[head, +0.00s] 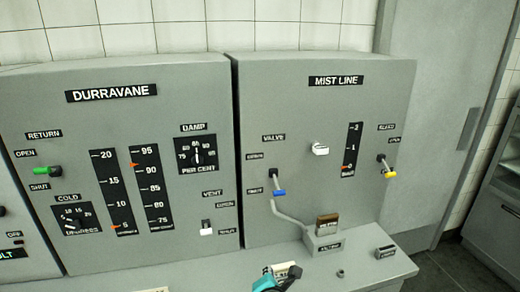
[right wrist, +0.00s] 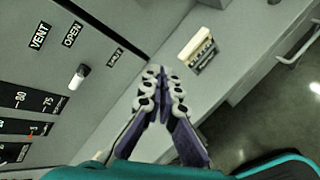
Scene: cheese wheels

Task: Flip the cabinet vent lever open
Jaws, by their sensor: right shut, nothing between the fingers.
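The vent lever (head: 206,228) sits low on the right side of the DURRAVANE cabinet (head: 150,240), under a VENT label (head: 212,193). Its white tip points down, level with the lower label, SHUT. In the right wrist view the lever (right wrist: 78,76) is left of my fingers, near the OPEN label (right wrist: 72,33) and the SHUT label (right wrist: 115,57). My right gripper (head: 292,272) is low in the head view, right of and below the lever. In the right wrist view its fingers (right wrist: 161,75) are together and empty, apart from the lever. My left gripper is out of view.
The MIST LINE cabinet (head: 320,85) stands to the right, with a blue-tipped valve lever (head: 279,193) and a yellow-tipped lever (head: 389,173). A ledge (head: 375,268) below carries a small box (head: 324,242). A cream-topped piece (right wrist: 197,50) lies beyond my fingers.

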